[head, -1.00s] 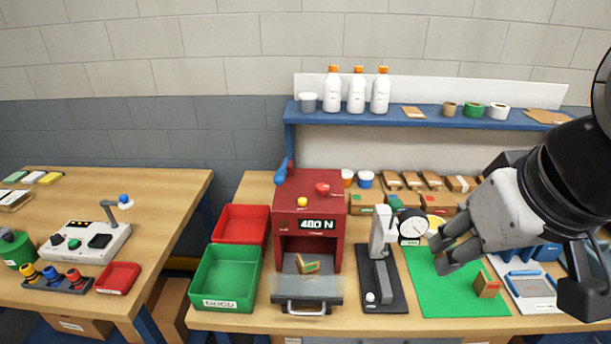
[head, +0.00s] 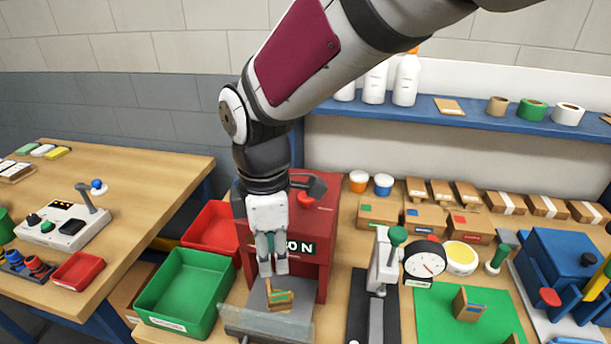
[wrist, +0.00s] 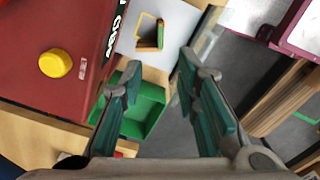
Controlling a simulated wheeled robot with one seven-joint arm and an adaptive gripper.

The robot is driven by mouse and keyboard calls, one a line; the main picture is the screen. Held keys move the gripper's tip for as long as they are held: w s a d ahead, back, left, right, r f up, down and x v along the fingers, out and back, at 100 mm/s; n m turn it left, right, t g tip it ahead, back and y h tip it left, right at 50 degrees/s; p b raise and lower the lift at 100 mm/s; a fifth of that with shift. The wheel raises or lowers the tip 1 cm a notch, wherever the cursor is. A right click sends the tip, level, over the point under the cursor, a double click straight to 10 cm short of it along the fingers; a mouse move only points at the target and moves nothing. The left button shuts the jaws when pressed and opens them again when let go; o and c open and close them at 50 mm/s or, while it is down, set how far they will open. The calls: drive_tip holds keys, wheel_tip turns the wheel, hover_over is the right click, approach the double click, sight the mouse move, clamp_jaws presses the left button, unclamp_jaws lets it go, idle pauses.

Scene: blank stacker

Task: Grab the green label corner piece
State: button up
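A small wooden corner piece with a green label (head: 280,296) sits on the grey plate in the opening of the red press (head: 316,225). In the wrist view the corner piece (wrist: 150,34) shows at the top, beyond the fingertips, with a green strip on one side. My gripper (head: 272,270) points down in front of the press, just above the piece. In the wrist view my gripper (wrist: 160,75) is open, with nothing between its two fingers.
A green bin (head: 186,288) and a red bin (head: 212,229) stand left of the press. A gauge stand (head: 386,265) is close on its right. Another corner piece (head: 468,306) stands on the green mat (head: 440,325). A clear guard (head: 262,322) lies in front.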

sight(278, 293)
wheel_tip(278, 293, down, 14)
drive_tip(key=shift+d+r+p, duration=0.15)
drive_tip(key=shift+p, duration=0.45)
clamp_jaws()
